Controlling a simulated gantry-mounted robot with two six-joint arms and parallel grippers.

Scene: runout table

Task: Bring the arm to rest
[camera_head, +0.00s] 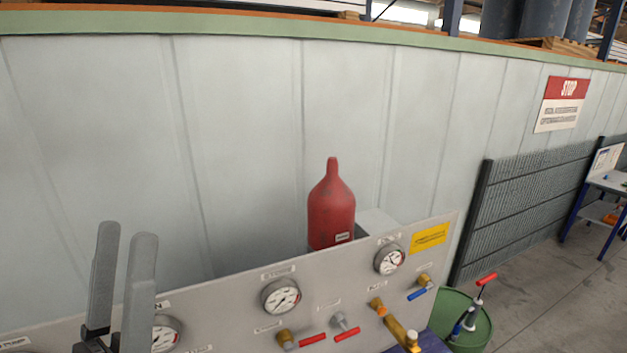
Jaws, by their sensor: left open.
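My left gripper (121,282) shows at the lower left, its two grey fingers pointing up and apart. It is open, with nothing between the fingers. It stands in front of the left part of a grey gauge panel (232,290) and partly hides a gauge (165,334) there. My right gripper is not in view.
The panel carries more gauges, one in the middle (281,297) and one at right (389,259), with red-handled (347,334) and blue-handled valves. A red bottle (331,212) stands behind it. A green bin (478,325) holds tools at right. Open floor (560,290) lies beyond.

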